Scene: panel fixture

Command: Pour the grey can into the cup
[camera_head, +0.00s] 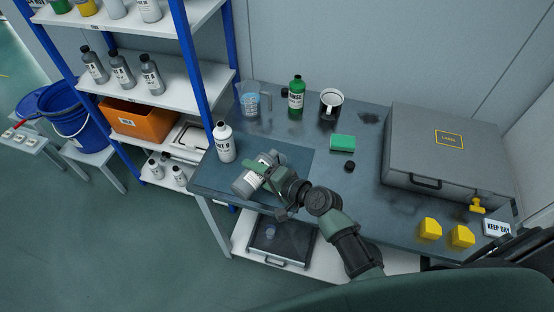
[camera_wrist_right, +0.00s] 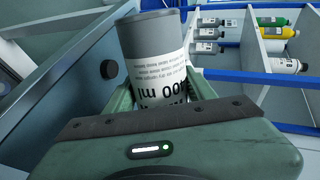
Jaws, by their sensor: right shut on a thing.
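The grey can (camera_head: 246,184), with a white label, is in my right gripper (camera_head: 264,171) at the front left of the table. It is tipped far over in the head view; I cannot tell if it touches the dark mat below. In the right wrist view the can (camera_wrist_right: 152,50) is clamped between the green fingers (camera_wrist_right: 160,92), its label partly hidden by the gripper. The cup (camera_head: 331,103), black and white, stands upright at the back of the table, apart from the can, behind and to the right. My left gripper is not in view.
A white bottle (camera_head: 224,142) stands close left of the can. A measuring jug (camera_head: 250,101) and green bottle (camera_head: 296,96) stand left of the cup. A green sponge (camera_head: 342,143) lies before it. A large grey case (camera_head: 446,152) fills the right.

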